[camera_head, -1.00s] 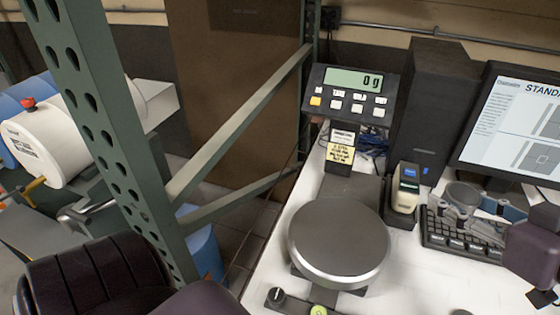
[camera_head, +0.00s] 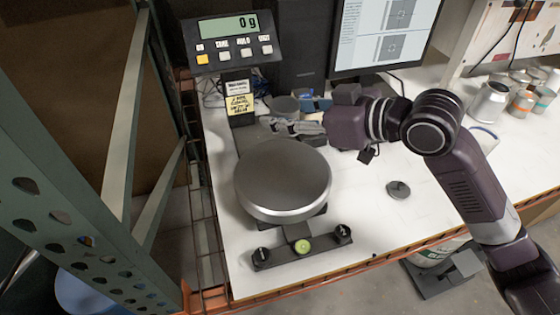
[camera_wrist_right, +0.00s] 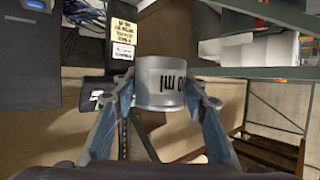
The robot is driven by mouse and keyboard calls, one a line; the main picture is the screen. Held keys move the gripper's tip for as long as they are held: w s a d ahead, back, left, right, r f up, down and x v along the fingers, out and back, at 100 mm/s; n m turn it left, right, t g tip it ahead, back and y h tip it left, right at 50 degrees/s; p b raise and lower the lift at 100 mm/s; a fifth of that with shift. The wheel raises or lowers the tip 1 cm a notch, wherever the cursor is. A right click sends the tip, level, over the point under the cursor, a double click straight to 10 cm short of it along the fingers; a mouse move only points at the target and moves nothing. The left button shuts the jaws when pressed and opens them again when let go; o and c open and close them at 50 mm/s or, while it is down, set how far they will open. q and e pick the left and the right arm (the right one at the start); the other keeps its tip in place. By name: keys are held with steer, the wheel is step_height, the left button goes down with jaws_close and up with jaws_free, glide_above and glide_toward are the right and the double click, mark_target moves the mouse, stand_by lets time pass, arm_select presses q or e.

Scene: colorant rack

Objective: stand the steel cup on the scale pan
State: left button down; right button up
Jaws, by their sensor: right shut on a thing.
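My right gripper (camera_head: 292,125) reaches in from the right, behind the scale pan in the head view. It is shut on the grey steel cup (camera_head: 284,106), which is partly hidden by the fingers. In the right wrist view the steel cup (camera_wrist_right: 168,82) sits between the two blue-grey fingers, with dark lettering on its side. The cup appears held above the bench. The round grey scale pan (camera_head: 283,178) is bare, and the display (camera_head: 228,28) reads 0 g. My left gripper is not in view.
A monitor (camera_head: 385,35) and a dark box (camera_head: 298,45) stand behind. A small round disc with a knob (camera_head: 398,189) lies right of the scale. Several cans (camera_head: 489,102) stand at the right. A green rack post (camera_head: 50,200) rises at the left.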

glide_above(283, 171)
step_height(283, 171, down, 9)
steer(key=shift+r+p, duration=0.15)
steer(key=shift+p, duration=0.25)
step_height(283, 171, down, 4)
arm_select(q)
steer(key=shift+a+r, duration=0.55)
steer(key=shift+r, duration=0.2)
arm_select(e)
steer(key=shift+f, duration=0.35)
steer(key=shift+f, duration=0.1)
steer(key=o, duration=1.3)
steer(key=shift+f, duration=0.1)
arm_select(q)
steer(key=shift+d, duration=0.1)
